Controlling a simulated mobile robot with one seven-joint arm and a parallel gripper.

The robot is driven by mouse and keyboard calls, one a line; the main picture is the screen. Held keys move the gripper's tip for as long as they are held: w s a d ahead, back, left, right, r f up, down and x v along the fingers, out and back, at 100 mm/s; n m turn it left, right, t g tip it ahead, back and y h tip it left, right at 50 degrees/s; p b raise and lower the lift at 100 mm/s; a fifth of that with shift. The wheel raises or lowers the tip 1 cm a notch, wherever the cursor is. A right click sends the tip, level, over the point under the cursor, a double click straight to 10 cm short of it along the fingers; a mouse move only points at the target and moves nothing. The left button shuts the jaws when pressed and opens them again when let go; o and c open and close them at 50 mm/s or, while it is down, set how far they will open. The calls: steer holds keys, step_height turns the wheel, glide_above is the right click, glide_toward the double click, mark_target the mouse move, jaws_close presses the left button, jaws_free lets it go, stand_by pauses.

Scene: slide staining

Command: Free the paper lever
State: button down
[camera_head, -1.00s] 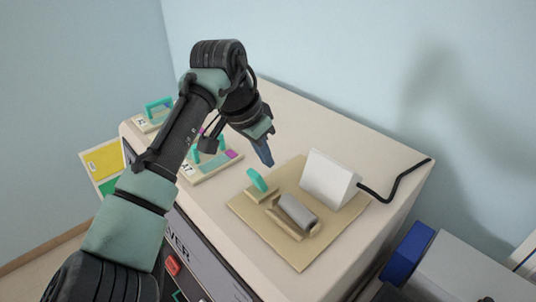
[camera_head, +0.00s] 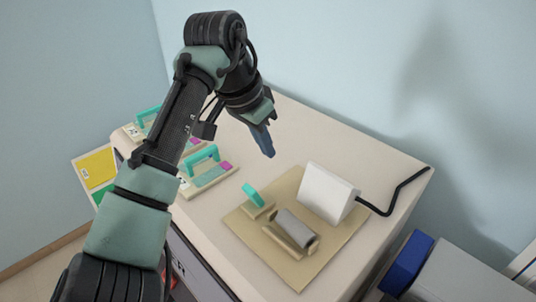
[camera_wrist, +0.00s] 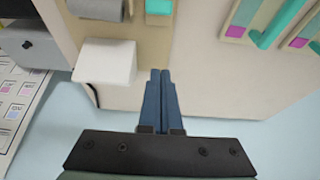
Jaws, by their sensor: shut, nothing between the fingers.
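A teal lever (camera_head: 252,195) stands on a small tan base at the left edge of a tan board (camera_head: 298,272). Beside it on the board, a grey roll (camera_head: 296,228) lies in a tan holder. I cannot tell for sure that the teal piece is the paper lever. My gripper (camera_head: 268,153) is above the cabinet top, behind and apart from the lever. Its blue fingers are shut and empty. In the wrist view, the shut fingers (camera_wrist: 160,75) show at centre, with the teal lever (camera_wrist: 158,6) partly cut off at the top edge.
A white wedge-shaped block (camera_head: 328,190) stands behind the roll, with a black cable (camera_head: 385,208) running right. Two racks with teal handles, one near (camera_head: 205,172) and one far (camera_head: 138,128), stand left. A blue box (camera_head: 407,262) is at right. The back of the top is clear.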

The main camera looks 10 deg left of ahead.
steer(key=s+a+r+b, duration=0.1)
steer(key=s+a+r, duration=0.1)
steer(key=s+r, duration=0.2)
steer(key=shift+r+b, duration=0.35)
steer(key=shift+r, duration=0.1)
